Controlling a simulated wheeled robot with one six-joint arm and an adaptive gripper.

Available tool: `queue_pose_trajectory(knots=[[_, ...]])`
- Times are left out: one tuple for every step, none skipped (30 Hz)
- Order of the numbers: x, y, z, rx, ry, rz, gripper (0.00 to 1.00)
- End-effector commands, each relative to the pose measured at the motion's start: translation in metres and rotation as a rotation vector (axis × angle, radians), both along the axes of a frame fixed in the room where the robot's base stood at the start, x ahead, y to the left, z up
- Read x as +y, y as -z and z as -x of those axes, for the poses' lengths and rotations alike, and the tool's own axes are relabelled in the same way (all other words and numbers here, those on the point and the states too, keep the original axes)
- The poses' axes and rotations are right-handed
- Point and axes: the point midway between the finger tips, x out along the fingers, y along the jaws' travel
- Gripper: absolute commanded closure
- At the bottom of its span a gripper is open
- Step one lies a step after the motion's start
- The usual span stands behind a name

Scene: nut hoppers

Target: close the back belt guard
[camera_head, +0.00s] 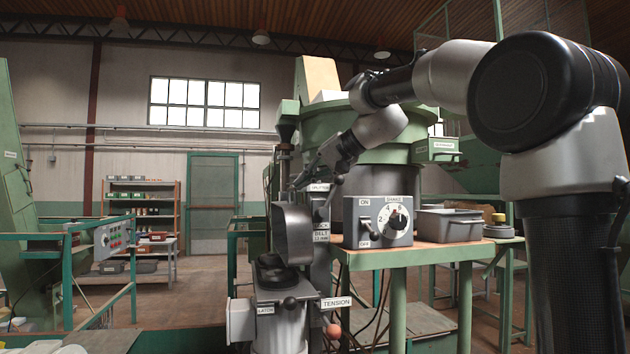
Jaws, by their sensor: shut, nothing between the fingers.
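A dark grey, curved metal cover (293,236), which looks like the back belt guard, stands raised on a narrow machine post in the middle of the view. Below it is a dark round seat (275,277) with a black knob in front. A sign reading BACK BELT (322,228) is just right of the cover, partly hidden. My arm reaches in from the right. The cover's hinge is not clearly visible.
A grey control box (377,222) with a dial and a grey bin (449,225) sit on a green-legged table at right. The big green hopper bowl (390,150) is behind my arm. TENSION (337,302) and LATCH (265,310) signs flank the post. Open floor lies at left.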

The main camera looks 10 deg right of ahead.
Motion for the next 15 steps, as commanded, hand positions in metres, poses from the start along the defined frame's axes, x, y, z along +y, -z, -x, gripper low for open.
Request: queue_pose_trajectory(knots=[[0.012,0.000,0.001,-0.002,-0.008,0.035,1.00],[0.017,0.001,0.001,-0.002,-0.009,0.062,1.00],[0.025,0.002,0.001,-0.001,-0.010,0.099,1.00],[0.032,0.003,0.001,-0.002,-0.010,0.126,1.00],[0.038,0.004,0.001,-0.002,-0.011,0.155,1.00],[0.045,0.005,0.001,-0.002,-0.010,0.193,1.00],[0.051,0.007,0.001,-0.002,-0.011,0.221,1.00],[0.057,0.009,0.001,-0.002,-0.012,0.250,1.00],[0.064,0.011,0.001,-0.001,-0.011,0.288,1.00],[0.070,0.013,0.001,-0.001,-0.010,0.317,1.00],[0.075,0.015,0.001,-0.001,-0.009,0.344,1.00],[0.082,0.019,0.001,-0.001,-0.010,0.383,1.00],[0.087,0.021,0.001,0.000,-0.009,0.412,1.00],[0.092,0.024,0.001,-0.001,-0.010,0.441,1.00],[0.099,0.028,0.001,0.000,-0.009,0.478,1.00]])
